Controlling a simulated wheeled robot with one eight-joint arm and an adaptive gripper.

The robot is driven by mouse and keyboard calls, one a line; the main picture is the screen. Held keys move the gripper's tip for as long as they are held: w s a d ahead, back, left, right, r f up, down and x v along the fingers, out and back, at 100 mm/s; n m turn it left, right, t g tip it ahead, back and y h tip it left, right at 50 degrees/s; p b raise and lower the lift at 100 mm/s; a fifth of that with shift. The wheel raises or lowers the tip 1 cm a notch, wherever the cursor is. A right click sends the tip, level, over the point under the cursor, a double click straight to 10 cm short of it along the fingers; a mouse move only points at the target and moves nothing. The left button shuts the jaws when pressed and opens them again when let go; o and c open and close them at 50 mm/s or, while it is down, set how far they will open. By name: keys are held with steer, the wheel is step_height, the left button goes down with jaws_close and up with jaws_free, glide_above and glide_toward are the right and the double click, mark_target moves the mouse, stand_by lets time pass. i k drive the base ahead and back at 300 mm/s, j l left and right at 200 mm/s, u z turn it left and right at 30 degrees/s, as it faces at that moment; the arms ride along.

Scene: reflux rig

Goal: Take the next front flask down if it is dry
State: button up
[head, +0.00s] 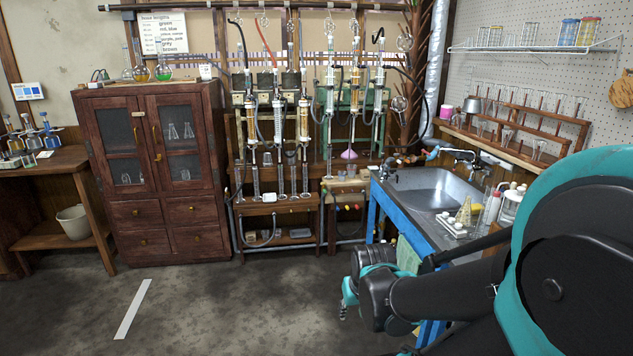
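The reflux rig stands against the back wall, with several upright glass columns (303,120) clamped in two rows. Glassware hangs below the front columns, but it is too small to tell which pieces are flasks or whether they are wet or dry. My gripper (346,302) hangs low at the front, left of the blue sink bench and well short of the rig. Teal finger parts show at its end, partly hidden by the arm, and I cannot see whether they are open or hold anything.
A dark wooden cabinet (150,215) stands left of the rig. The blue bench with a metal sink (432,190) is at the right, with glassware on its drainer. A pegged drying rack (530,118) is on the right wall. The grey floor (215,310) is clear, with a white strip.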

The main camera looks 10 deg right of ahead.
mark_target(481, 125)
steer(key=i+z, duration=0.1)
steer(key=i, duration=0.5)
steer(key=i+j, duration=0.1)
steer(key=i, duration=0.5)
steer(key=i+j+z, duration=0.15)
steer(key=i, duration=0.45)
